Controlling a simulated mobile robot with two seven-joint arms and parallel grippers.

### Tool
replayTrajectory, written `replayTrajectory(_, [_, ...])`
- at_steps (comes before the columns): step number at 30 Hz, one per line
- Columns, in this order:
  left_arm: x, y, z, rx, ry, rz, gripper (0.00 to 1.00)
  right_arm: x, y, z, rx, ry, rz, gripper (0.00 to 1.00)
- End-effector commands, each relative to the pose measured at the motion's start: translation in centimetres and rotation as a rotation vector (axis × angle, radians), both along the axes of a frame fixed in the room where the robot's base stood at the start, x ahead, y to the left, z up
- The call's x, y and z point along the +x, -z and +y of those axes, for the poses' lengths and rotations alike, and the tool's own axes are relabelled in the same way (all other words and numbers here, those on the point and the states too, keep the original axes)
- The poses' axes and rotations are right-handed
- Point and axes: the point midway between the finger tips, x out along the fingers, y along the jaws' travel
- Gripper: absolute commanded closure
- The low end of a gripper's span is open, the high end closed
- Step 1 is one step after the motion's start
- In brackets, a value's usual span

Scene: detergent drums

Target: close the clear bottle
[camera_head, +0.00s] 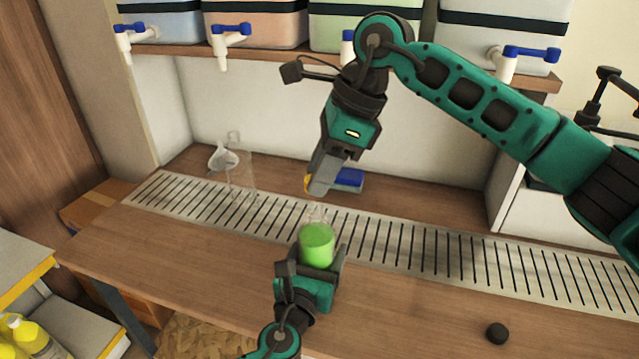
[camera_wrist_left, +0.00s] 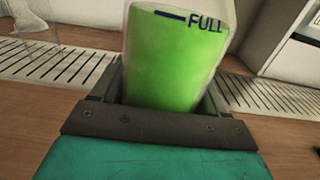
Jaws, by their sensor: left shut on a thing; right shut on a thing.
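The clear bottle (camera_head: 317,246) holds green liquid and stands upright in my left gripper (camera_head: 314,268), at the front of the slotted drain strip. In the left wrist view the bottle (camera_wrist_left: 165,65) shows a FULL mark near the top of the green. My left gripper's jaws are shut on its sides. The bottle's clear neck (camera_head: 316,213) shows no cap on it. My right gripper (camera_head: 316,187) points down just above the neck, shut on a small yellow-orange thing (camera_head: 307,182), mostly hidden by the fingers. I cannot tell whether that thing touches the neck.
A clear empty bottle (camera_head: 240,175) and a white funnel (camera_head: 222,157) stand at the back left. A blue block (camera_head: 349,179) lies behind my right gripper. A black round piece (camera_head: 497,333) lies at the front right. Drums with blue-handled taps (camera_head: 231,31) line the shelf above.

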Motion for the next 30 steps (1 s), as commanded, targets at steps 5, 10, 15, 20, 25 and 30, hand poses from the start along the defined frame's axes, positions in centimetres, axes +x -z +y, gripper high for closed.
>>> replayTrajectory(5, [0.0, 0.0, 0.0, 0.000, 0.000, 0.001, 0.81, 0.0, 1.8, 0.0, 0.001, -0.001, 0.000, 0.93])
replayTrajectory(10, [0.0, 0.1, 0.0, 0.000, 0.000, 0.001, 0.81, 0.0, 1.7, 0.1, 0.001, -0.001, 0.000, 0.93])
replayTrajectory(15, [0.0, 0.1, 0.0, 0.001, 0.000, 0.001, 0.81, 0.0, 1.7, 0.0, 0.001, -0.001, 0.000, 0.93])
replayTrajectory(20, [0.0, 0.1, 0.0, 0.001, 0.000, 0.001, 0.81, 0.0, 1.8, 0.0, 0.001, 0.000, 0.000, 0.93])
replayTrajectory(25, [0.0, 0.1, 0.0, 0.001, 0.000, 0.001, 0.81, 0.0, 2.7, 0.0, 0.000, -0.001, 0.002, 0.93])
replayTrajectory(30, [0.0, 0.1, 0.0, 0.001, 0.000, 0.001, 0.81, 0.0, 3.5, 0.0, 0.001, -0.001, 0.000, 0.93])
